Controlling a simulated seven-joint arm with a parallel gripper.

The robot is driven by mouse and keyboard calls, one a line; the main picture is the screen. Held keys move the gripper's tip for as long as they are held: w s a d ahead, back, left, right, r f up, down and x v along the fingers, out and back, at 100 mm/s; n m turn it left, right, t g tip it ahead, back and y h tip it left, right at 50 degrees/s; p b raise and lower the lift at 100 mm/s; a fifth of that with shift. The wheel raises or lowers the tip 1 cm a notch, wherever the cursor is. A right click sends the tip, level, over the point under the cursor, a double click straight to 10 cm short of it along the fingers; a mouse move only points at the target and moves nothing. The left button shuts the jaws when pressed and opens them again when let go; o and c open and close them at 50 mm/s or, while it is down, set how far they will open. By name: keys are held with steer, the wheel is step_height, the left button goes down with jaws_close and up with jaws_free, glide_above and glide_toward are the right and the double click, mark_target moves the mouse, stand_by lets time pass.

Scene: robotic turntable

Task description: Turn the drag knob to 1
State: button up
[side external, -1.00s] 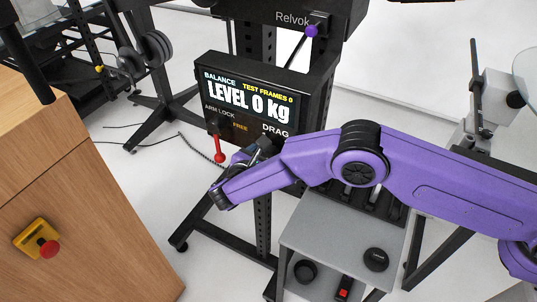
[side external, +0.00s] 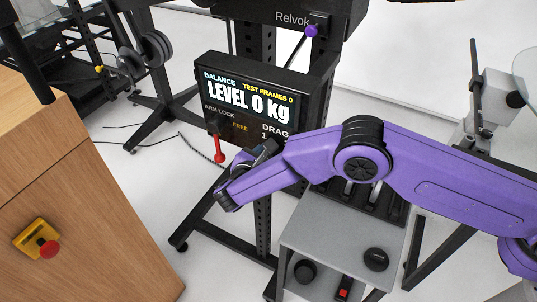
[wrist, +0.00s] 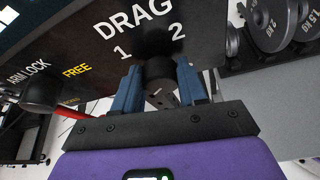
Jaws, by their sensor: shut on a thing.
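The black drag knob (wrist: 159,72) sits under the DRAG label on the dark panel (wrist: 215,42), with the marks 1 and 2 above it. In the wrist view, the two blue fingers of my gripper (wrist: 157,68) stand on either side of the knob and are shut on it. I cannot tell which number the knob points to. In the side view, my gripper (side external: 262,150) is at the panel's lower right, and my arm hides the knob. The display (side external: 248,101) reads LEVEL 0 Kg.
The red ARM LOCK lever (side external: 219,148) hangs left of my gripper, near the FREE label. A grey cart (side external: 330,245) with black knobs stands below my arm. A wooden cabinet (side external: 90,200) with a red button (side external: 48,248) is at the left.

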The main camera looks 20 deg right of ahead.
steer(key=m+t+y, duration=0.1)
steer(key=m, duration=0.1)
steer(key=shift+s+d+m+t, duration=0.1)
steer(key=shift+s+m+t, duration=0.05)
steer(key=shift+m+t, duration=0.2)
steer(key=shift+s+d+f+m+t+y, duration=0.15)
steer(key=shift+m+t, duration=0.65)
steer(key=shift+m, duration=0.9)
steer(key=shift+w+a+f+m+t+y, duration=0.1)
steer(key=shift+f+m+t, duration=0.1)
steer(key=shift+m+t, duration=1.05)
steer(key=shift+s+d+f+m+t+y, duration=0.15)
steer(key=shift+m+t, duration=0.25)
steer(key=shift+m, duration=1.7)
steer(key=o, duration=1.1)
steer(key=shift+c, duration=0.2)
steer(key=v, duration=1.7)
steer(key=shift+a, duration=0.15)
